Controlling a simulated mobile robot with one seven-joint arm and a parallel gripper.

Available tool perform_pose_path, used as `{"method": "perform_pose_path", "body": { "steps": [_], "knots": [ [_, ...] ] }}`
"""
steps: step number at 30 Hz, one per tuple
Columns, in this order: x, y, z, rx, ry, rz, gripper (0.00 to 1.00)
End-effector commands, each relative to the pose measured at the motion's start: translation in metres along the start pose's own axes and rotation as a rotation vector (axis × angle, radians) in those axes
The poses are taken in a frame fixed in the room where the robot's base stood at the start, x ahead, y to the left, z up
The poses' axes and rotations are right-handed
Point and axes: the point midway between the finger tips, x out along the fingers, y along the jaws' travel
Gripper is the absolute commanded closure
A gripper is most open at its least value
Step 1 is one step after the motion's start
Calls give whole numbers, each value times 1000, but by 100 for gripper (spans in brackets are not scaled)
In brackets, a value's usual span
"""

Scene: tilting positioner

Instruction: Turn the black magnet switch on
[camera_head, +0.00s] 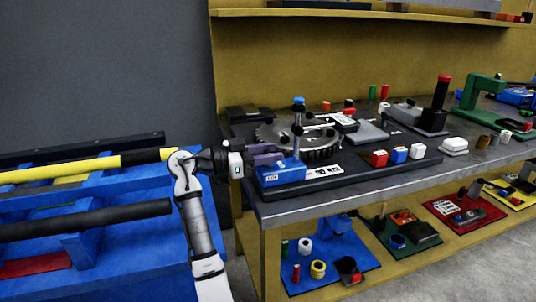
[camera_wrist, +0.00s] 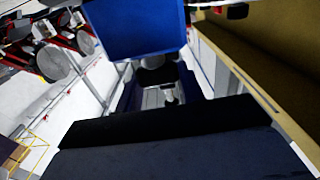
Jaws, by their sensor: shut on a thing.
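My gripper (camera_head: 268,154) reaches in from the left at the front left end of the workbench. It is shut on a small part just behind and above a blue box (camera_head: 284,173) with a white label; this part appears to be the black magnet switch. The fingers hide most of it, so I cannot tell which way it is set. The blue box stands on a dark base plate (camera_head: 345,172), in front of a toothed metal disc (camera_head: 325,143) with a blue-topped post (camera_head: 298,120). In the wrist view a blue block (camera_wrist: 140,30) fills the top centre, and a wide dark surface (camera_wrist: 170,140) fills the bottom.
Red, blue and white small blocks (camera_head: 398,155) stand right of the disc. A dark stand with a red-topped lever (camera_head: 438,105) and a green press (camera_head: 482,92) are farther right. A blue rack (camera_head: 110,240) with long bars lies left. Coloured trays (camera_head: 335,258) fill the shelf below.

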Motion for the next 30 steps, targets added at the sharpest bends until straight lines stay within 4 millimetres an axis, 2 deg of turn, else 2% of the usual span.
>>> {"method": "perform_pose_path", "body": {
  "steps": [7, 8, 12, 23, 26, 30],
  "knots": [
    [2, 1, 2, -3, -4, 4, 85],
    [2, 1, 2, -3, -4, 4, 59],
    [1, 0, 1, -2, -3, 3, 41],
    [1, 0, -4, 1, -1, 1, 40],
    [1, 0, -15, 3, -1, 1, 40],
    [1, 1, -44, 7, -1, 1, 40]
  ]
}}
